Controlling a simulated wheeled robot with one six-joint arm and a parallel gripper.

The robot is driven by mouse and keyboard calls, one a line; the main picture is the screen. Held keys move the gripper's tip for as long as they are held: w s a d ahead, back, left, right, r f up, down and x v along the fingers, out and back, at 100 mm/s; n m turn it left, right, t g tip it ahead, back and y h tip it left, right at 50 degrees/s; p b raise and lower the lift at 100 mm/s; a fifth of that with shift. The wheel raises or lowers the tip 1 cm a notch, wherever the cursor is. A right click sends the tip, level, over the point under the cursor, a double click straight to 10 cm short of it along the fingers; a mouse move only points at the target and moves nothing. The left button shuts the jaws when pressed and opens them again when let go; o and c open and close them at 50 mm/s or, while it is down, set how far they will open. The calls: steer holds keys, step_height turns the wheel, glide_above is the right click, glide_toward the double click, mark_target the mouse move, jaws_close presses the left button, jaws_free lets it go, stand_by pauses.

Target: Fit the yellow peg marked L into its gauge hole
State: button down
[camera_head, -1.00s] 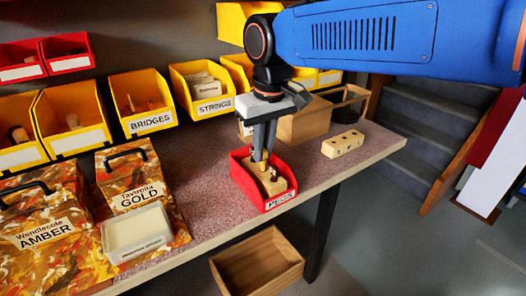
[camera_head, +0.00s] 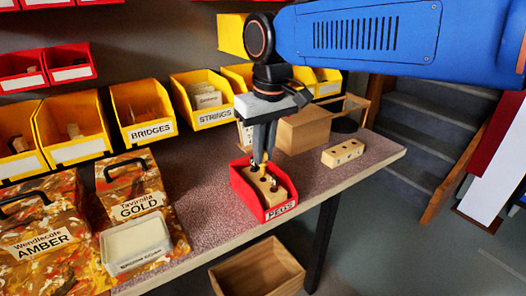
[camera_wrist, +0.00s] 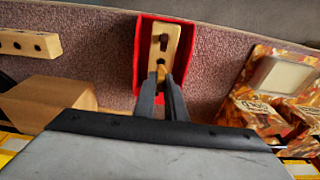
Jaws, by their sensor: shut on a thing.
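My gripper (camera_head: 263,158) points down over the red PEGS bin and is shut on the yellow peg (camera_head: 265,157). In the wrist view the yellow peg (camera_wrist: 160,70) shows as a small tip between the fingertips (camera_wrist: 161,78). Its L mark cannot be read. Its lower end is at the wooden holder in the bin; I cannot tell whether it is still in a hole. The gauge block (camera_head: 343,152), pale wood with a row of dark holes, lies on the bench to the right; it also shows in the wrist view (camera_wrist: 30,43). Hole markings are unreadable.
The red PEGS bin (camera_head: 279,213) holds a wooden block (camera_head: 262,184) with dark pegs. A wooden box (camera_head: 303,132) stands behind, between bin and gauge block. Patterned GOLD (camera_head: 138,190) and AMBER (camera_head: 45,240) cases are left. Bench between bin and gauge block is clear.

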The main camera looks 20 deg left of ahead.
steer(key=shift+r, duration=3.5)
